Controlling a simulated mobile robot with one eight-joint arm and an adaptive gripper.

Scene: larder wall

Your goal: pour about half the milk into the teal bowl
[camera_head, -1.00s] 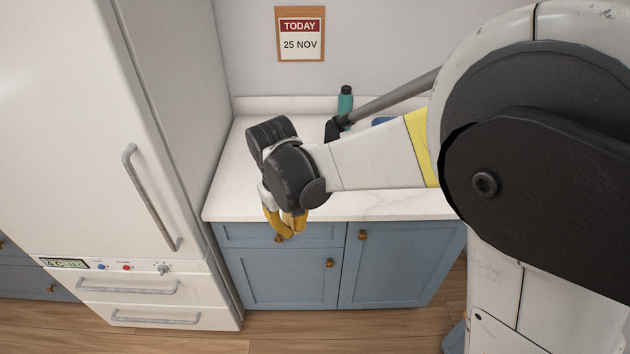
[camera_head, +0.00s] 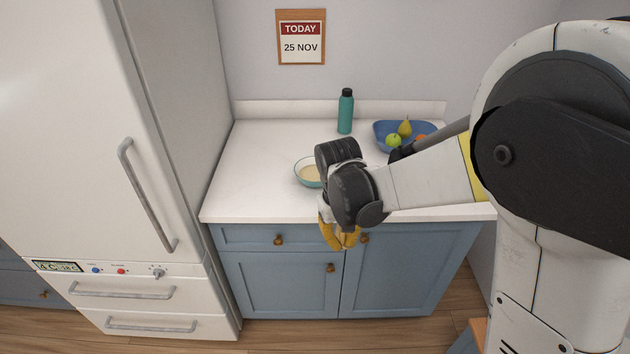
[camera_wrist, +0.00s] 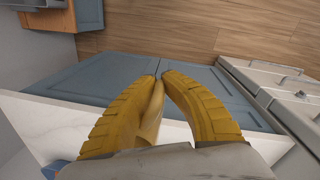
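The teal bowl (camera_head: 299,180) stands on the counter, partly behind my gripper. Its inside looks pale cream; I cannot tell whether that is a filling or the bowl's inner surface. No milk container can be made out in either view. My gripper (camera_head: 343,246) points down in front of the counter's front edge, right of the bowl and nearer the camera.
A teal bottle (camera_head: 346,112) with a dark cap stands upright at the back. A blue bowl (camera_head: 380,133) of fruit is at the back right, partly behind my arm. The fridge (camera_head: 78,130) bounds the counter (camera_head: 255,155) on the left. The counter's left part is clear.

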